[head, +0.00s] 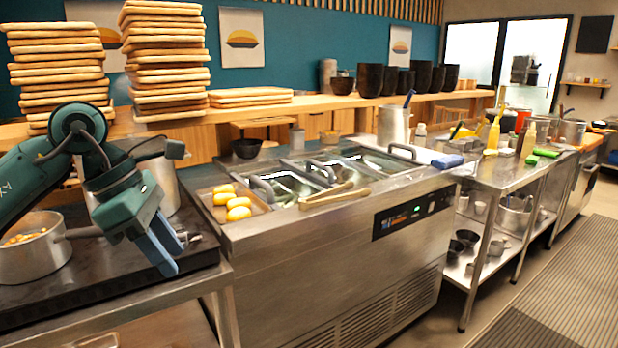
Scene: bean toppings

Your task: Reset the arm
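My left arm comes in from the left, and its dark green gripper (168,262) hangs fingers-down over the dark stove top at the left. Its blue-grey fingers lie close together in this view, so I cannot tell whether there is a gap between them. I see nothing clearly held in them. A steel pot of beans (35,248) stands to the left of the gripper, with its handle pointing toward it. A taller steel pot (158,178) stands behind the gripper, partly hidden by it. My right gripper is not in view.
A steel counter (330,225) with sunken pans stands right of the stove. On it are a tray with bread rolls (238,202), wooden tongs (335,196) and a black bowl (247,148). Tall stacks of boards (165,60) stand on the shelf behind. The floor at right is clear.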

